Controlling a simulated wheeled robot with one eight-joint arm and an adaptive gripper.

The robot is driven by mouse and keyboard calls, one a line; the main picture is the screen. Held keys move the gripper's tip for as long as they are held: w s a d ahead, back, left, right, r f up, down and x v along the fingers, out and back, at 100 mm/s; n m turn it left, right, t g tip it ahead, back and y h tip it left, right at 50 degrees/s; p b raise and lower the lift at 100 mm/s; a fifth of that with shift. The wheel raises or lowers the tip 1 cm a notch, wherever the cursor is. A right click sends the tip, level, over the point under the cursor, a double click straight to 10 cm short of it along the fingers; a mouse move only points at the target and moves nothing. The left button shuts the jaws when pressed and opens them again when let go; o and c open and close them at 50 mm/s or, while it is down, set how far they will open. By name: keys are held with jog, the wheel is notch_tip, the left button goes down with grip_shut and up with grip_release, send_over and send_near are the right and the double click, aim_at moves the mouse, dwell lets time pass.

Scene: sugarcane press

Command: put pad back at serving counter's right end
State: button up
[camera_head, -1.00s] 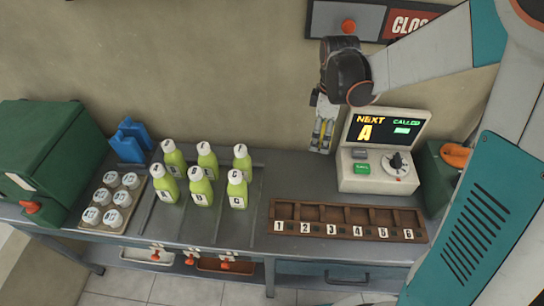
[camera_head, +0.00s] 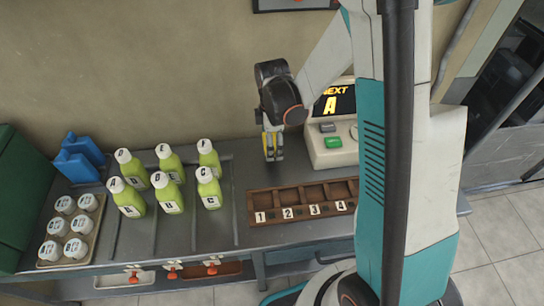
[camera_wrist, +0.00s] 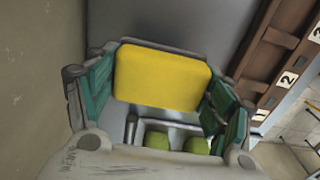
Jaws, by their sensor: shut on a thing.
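My gripper (camera_head: 273,152) is shut on a yellow pad (camera_wrist: 162,78), which spans the space between the teal fingers in the wrist view. In the head view only thin yellow strips of the pad show between the fingers. The gripper points down over the back of the grey serving counter (camera_head: 232,228), left of the console (camera_head: 330,150) and behind the numbered tray (camera_head: 262,205). I cannot tell how far the pad is above the counter.
Several green bottles (camera_head: 130,200) stand left of my gripper. White-capped cups (camera_head: 75,249) in a tray, blue containers (camera_head: 75,165) and a green box (camera_head: 22,200) are farther left. The wall (camera_head: 180,70) is close behind. Tiled floor (camera_head: 500,240) lies right of the counter.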

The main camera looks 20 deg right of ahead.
jog(key=shift+f+b, duration=0.85)
jog(key=shift+f, duration=1.8)
jog(key=shift+f, duration=0.1)
jog(key=shift+f, duration=0.15)
jog(key=o, duration=1)
jog(key=shift+o, duration=0.2)
